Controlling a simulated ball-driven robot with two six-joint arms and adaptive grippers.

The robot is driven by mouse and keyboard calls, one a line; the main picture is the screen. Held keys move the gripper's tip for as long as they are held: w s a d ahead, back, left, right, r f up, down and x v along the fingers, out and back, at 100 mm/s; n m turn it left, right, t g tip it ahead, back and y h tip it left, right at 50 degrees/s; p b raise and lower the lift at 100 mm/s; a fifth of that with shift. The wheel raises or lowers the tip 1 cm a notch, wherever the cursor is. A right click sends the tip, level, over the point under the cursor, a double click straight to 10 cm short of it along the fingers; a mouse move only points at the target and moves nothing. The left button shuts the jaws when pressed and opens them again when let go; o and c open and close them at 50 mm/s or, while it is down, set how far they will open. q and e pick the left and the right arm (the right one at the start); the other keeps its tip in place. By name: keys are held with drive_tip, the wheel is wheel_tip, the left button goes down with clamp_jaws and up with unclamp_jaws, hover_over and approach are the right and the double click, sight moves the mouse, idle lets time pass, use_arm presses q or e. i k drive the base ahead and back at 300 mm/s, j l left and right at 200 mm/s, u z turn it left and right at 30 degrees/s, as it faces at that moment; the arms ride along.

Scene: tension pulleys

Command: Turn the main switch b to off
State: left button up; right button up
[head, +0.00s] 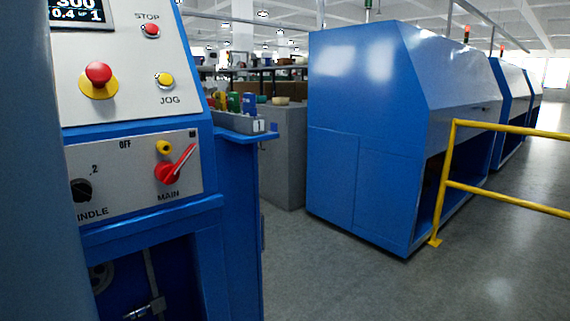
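A red rotary switch (168,173) labelled MAIN sits on the lower light-grey panel (120,180) of the blue machine at the left. Its red handle points up and to the right, away from the OFF label (125,145) at the panel's upper middle. A small yellow round part (164,147) sits just above the switch. I see no letter b on the switch. Neither of my grippers is in view, and nothing touches the switch.
The upper panel has a red STOP button (151,31), a red mushroom button (98,75) on yellow and a yellow JOG button (164,80). A black knob (81,190) is partly hidden. Blue machines (370,120) and a yellow railing (448,180) stand right; grey floor (330,280) between is clear.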

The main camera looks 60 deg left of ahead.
sight(169, 173)
drive_tip(key=j+u, duration=0.15)
drive_tip(key=u, duration=2)
drive_tip(key=k+j, duration=0.05)
drive_tip(key=j, duration=0.05)
